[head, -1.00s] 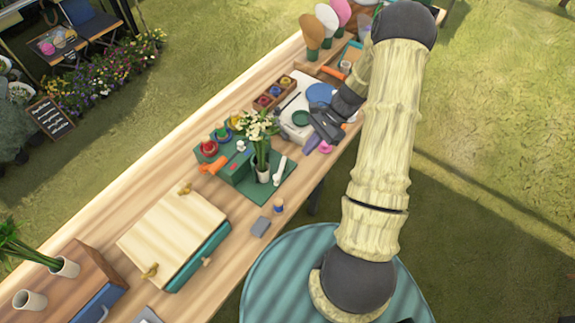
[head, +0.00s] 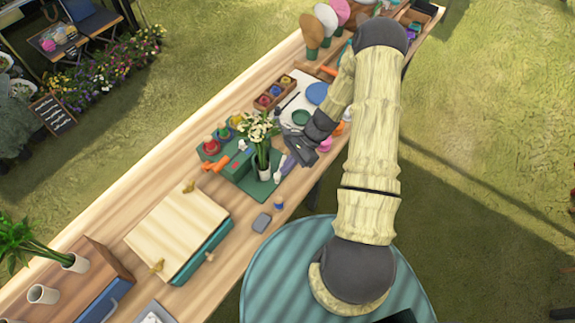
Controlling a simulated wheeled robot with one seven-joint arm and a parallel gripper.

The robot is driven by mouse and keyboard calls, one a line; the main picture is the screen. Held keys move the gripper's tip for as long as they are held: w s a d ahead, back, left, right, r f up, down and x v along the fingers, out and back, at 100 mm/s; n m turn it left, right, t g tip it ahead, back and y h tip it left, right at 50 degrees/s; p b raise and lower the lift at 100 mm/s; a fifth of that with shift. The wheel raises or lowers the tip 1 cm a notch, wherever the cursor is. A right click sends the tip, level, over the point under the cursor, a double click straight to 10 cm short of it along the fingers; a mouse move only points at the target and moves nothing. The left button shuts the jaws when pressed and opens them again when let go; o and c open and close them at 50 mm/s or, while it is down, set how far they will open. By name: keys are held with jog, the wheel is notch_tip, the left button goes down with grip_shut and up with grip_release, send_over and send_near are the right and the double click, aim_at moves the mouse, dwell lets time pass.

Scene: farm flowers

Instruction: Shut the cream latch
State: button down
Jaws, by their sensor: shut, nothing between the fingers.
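The cream latch appears to be the pale bar (head: 278,176) at the right side of the green board (head: 265,190), beside the white flower vase. Its lower end shows; its upper part is mostly hidden behind my gripper. My gripper (head: 289,163) is shut and empty, its purplish fingertips pointing down-left over the board. It overlaps the latch in the picture; I cannot tell whether they touch.
White flowers (head: 258,128) stand close left of my gripper. A green block with red, blue and yellow knobs (head: 222,135) and an orange handle (head: 216,164) lie left. A wooden-lidded box (head: 178,230) is nearer. A grey block (head: 262,222) sits at the table's front edge.

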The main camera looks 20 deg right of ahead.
jog(key=a+m+t+b, duration=0.2)
jog(key=m+b, duration=0.1)
jog(key=shift+w+f, duration=0.2)
jog(key=shift+w, duration=0.1)
jog(key=shift+w+a+r+m+b, duration=0.2)
jog(key=shift+w+a+m+b, duration=0.1)
jog(key=shift+a+b, duration=0.1)
jog(key=shift+d, duration=0.1)
jog(key=shift+s+d, duration=0.15)
jog(key=shift+d, duration=0.55)
jog(key=shift+p, duration=0.3)
